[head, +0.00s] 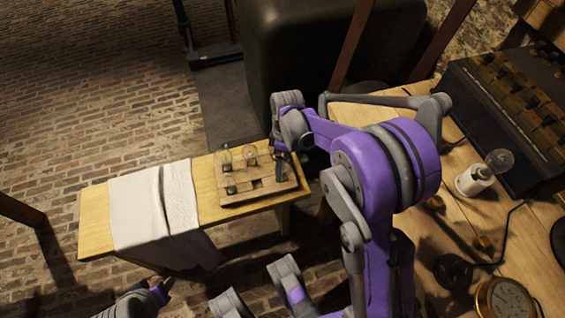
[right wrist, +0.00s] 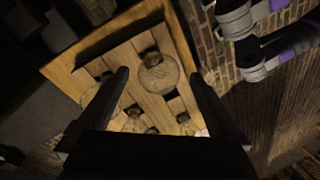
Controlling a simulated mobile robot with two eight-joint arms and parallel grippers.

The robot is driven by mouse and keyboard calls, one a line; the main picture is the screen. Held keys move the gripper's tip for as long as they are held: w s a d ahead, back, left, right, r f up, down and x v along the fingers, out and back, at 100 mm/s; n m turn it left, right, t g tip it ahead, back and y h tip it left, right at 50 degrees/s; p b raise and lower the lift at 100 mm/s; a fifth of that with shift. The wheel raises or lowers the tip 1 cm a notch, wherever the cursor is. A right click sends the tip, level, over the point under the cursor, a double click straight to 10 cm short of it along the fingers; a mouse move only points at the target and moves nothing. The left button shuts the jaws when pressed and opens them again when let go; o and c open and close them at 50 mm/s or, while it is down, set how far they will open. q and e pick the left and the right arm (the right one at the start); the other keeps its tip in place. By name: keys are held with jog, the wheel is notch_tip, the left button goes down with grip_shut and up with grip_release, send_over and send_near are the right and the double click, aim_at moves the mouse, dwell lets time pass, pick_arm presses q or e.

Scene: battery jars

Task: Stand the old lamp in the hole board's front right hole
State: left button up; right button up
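The hole board (head: 262,197) lies on the small wooden table. Clear glass lamps stand in it at the back left (head: 223,158) and back middle (head: 250,156). A dark square hole (head: 257,184) shows at its front. My right gripper (head: 284,158) is over the board's right side and hides part of it. In the right wrist view its fingers are apart, with a round glass lamp (right wrist: 159,75) between or beyond them, no contact visible. I cannot tell which lamp is old. My left gripper (head: 163,287) is low at bottom left, its fingers unclear.
A white cloth (head: 150,205) drapes over the small table's left part. The workbench (head: 465,215) at right carries a dark panel (head: 515,115), a brass gauge (head: 503,298) and small knobs. A big dark cabinet (head: 300,50) stands behind. Brick floor is open at left.

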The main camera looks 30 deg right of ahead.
jog(key=p+v, duration=0.3)
jog(key=v, duration=0.7)
jog(key=shift+r, duration=0.4)
jog(key=shift+w, duration=0.1)
